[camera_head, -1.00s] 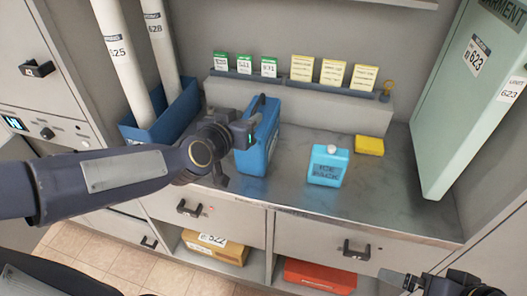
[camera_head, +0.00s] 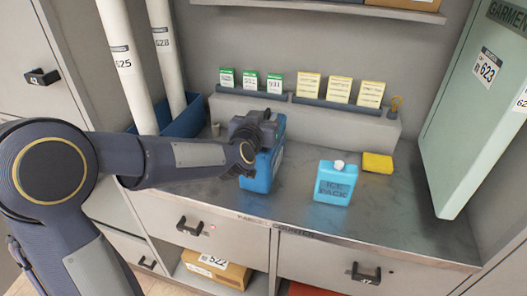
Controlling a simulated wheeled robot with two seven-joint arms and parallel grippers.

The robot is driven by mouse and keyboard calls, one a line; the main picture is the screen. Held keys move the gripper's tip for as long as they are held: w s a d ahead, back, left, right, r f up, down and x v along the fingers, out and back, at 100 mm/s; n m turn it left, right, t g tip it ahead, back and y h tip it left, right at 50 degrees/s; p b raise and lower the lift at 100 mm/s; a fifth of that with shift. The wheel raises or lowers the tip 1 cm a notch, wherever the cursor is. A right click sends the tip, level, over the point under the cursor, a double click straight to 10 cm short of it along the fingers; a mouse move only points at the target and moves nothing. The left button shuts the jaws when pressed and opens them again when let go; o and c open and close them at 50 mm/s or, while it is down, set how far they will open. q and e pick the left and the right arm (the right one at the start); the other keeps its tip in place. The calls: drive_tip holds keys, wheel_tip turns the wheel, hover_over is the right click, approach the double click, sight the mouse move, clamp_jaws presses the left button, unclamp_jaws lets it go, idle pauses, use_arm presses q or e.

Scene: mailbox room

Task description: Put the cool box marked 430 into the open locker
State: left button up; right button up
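A blue box (camera_head: 262,172), most likely the cool box, stands upright on the grey counter; no number is readable on it. My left gripper (camera_head: 262,124) is at its top, in front of its upper part. The gripper and wrist hide the box's handle and much of its near face, and the fingers cannot be made out, so I cannot tell whether they hold it. My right gripper is out of view. No open locker can be made out.
A light blue ice pack (camera_head: 335,184) and a yellow block (camera_head: 377,163) stand to the right on the counter (camera_head: 400,215). White tubes (camera_head: 124,65) stand in a blue bin (camera_head: 187,118) at left. A green garment case (camera_head: 465,110) leans at right.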

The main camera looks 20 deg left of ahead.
use_arm(q)
clamp_jaws()
idle(1.2)
drive_tip(key=shift+r, duration=0.1)
